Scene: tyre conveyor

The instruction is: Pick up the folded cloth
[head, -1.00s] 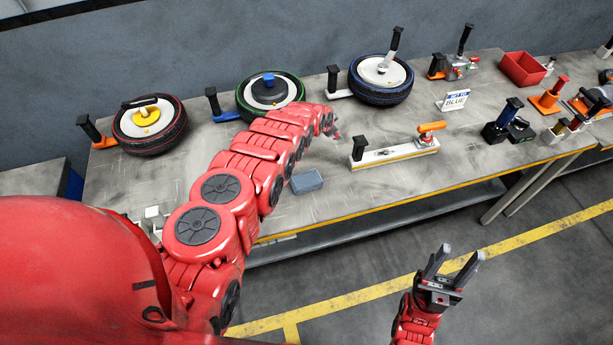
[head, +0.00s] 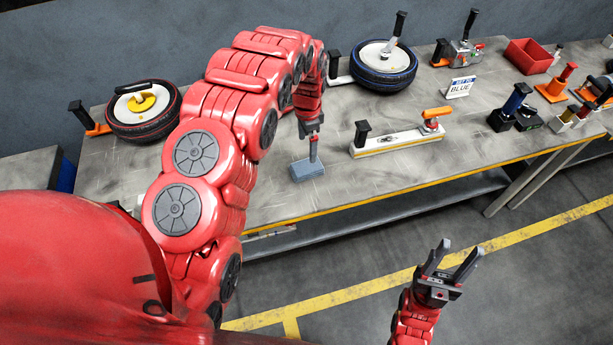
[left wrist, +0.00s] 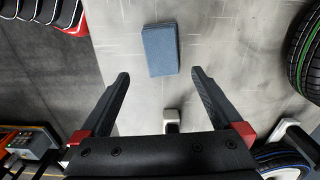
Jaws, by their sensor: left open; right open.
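The folded cloth (head: 308,172) is a small blue-grey rectangle lying flat on the grey workbench. In the left wrist view the cloth (left wrist: 160,50) lies just past the fingertips, roughly centred between them. My left gripper (head: 313,148) points down just above the cloth in the head view. Its two fingers (left wrist: 160,77) are spread with nothing between them. My right gripper (head: 455,256) is open and empty, over the floor in front of the bench.
The workbench (head: 262,203) also carries a white bar fixture (head: 398,140), a red-rimmed wheel (head: 143,122), a blue-rimmed wheel (head: 384,78) and a red bin (head: 528,61). Bare bench surface surrounds the cloth. My left arm hides part of the bench.

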